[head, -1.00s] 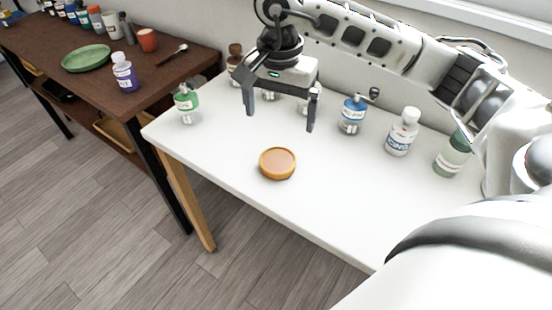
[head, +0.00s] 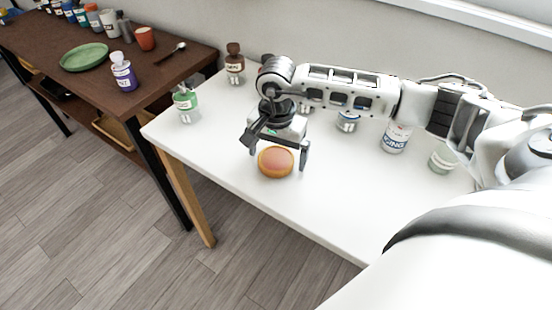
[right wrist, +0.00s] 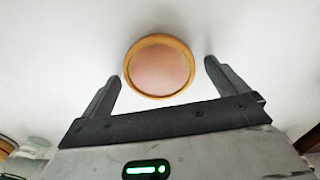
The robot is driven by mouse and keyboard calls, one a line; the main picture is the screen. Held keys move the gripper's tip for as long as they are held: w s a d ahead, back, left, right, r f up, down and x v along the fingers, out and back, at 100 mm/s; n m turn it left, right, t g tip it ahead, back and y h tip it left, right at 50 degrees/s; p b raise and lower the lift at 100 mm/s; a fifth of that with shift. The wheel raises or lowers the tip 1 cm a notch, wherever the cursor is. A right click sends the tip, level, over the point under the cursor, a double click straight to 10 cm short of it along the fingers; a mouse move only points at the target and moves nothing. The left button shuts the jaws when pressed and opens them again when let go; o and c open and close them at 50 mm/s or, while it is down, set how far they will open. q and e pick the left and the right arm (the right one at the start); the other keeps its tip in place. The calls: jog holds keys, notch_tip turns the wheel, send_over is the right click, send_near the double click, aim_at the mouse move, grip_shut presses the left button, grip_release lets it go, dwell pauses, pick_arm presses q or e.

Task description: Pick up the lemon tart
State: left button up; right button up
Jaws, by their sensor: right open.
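The lemon tart (head: 276,162) is a small round pastry with an orange-brown rim and a pinkish top. It lies on the white table (head: 215,150) near its front edge. My right gripper (head: 277,163) is open, with its fingers low and just behind and to the sides of the tart. In the right wrist view the tart (right wrist: 159,67) sits ahead of and between the two open fingertips (right wrist: 162,70), with a gap on each side. Nothing is between the fingers' inner faces. My left gripper is not in view.
A brown table (head: 110,60) with a green plate (head: 84,57) is at left.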

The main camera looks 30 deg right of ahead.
jog(key=shift+c, duration=0.4)
jog(key=c, duration=1)
